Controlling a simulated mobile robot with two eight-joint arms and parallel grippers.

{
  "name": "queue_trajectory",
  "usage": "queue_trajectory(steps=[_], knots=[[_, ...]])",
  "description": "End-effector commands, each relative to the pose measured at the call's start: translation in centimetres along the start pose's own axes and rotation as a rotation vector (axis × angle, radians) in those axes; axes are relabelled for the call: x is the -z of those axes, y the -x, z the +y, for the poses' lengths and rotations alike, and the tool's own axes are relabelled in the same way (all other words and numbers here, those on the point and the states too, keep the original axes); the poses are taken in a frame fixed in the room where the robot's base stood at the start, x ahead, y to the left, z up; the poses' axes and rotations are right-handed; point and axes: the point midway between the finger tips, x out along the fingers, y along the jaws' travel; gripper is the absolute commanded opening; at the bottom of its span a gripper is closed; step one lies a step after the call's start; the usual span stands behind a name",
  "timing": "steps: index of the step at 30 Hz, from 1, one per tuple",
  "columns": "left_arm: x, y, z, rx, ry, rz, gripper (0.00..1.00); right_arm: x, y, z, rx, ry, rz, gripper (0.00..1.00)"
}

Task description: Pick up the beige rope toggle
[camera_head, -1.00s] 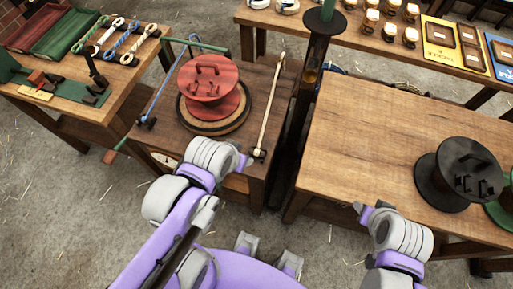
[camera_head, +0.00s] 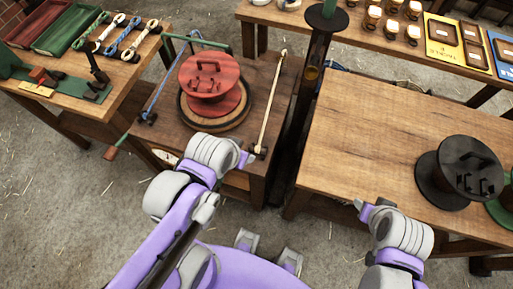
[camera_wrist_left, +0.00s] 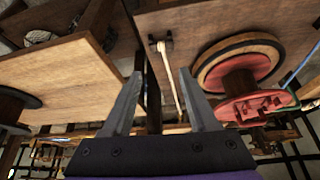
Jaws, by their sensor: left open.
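A beige rope (camera_head: 270,100) runs along the right side of the small dark table, beside the red spool (camera_head: 210,72). Its near end sits at a dark holder; I cannot clearly make out a separate toggle. In the left wrist view the beige rope (camera_wrist_left: 173,85) passes between and beyond my fingers, with the dark holder (camera_wrist_left: 161,45) at one end. My left gripper (camera_wrist_left: 162,72) is open and empty. In the head view my left gripper (camera_head: 245,158) is by the table's near edge, close to the holder. My right gripper (camera_head: 361,207) is at the right table's front edge, its fingers unclear.
A blue rope (camera_head: 170,80) lies left of the red spool. A dark post (camera_head: 307,70) stands between the tables. The right table (camera_head: 370,130) is mostly bare, with a black spool (camera_head: 455,175) at its right. Short rope samples (camera_head: 125,38) lie on the left bench.

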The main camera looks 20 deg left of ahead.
Motion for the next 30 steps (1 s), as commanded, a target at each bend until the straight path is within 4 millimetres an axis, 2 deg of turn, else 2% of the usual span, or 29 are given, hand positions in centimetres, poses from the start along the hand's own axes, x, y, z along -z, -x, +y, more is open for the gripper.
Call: queue_trajectory(steps=[5, 8, 15, 21, 25, 30], knots=[[0.4, -0.9, 0.0, 0.003, 0.141, -0.044, 0.64, -0.9, -1.0, 0.0, 0.0, 0.0, -0.007, 0.5], [1.3, -2.2, 0.1, 0.02, 0.363, -0.109, 0.64, -2.1, -2.3, 0.0, 0.0, 0.0, -0.015, 0.5], [4.2, -6.9, 0.1, 0.16, 1.043, -0.276, 0.64, -4.5, -5.5, 0.0, 0.0, 0.0, -0.031, 0.5], [6.0, -10.5, 0.2, 0.316, 1.467, -0.342, 0.64, -5.7, -7.2, 0.0, 0.0, 0.0, -0.037, 0.5], [6.5, -11.7, 0.2, 0.378, 1.605, -0.353, 0.64, -5.9, -7.7, 0.0, 0.0, 0.0, -0.039, 0.5], [5.9, -13.4, 0.2, 0.397, 1.649, -0.354, 0.64, -6.2, -8.0, 0.0, 0.0, 0.0, -0.04, 0.5]])
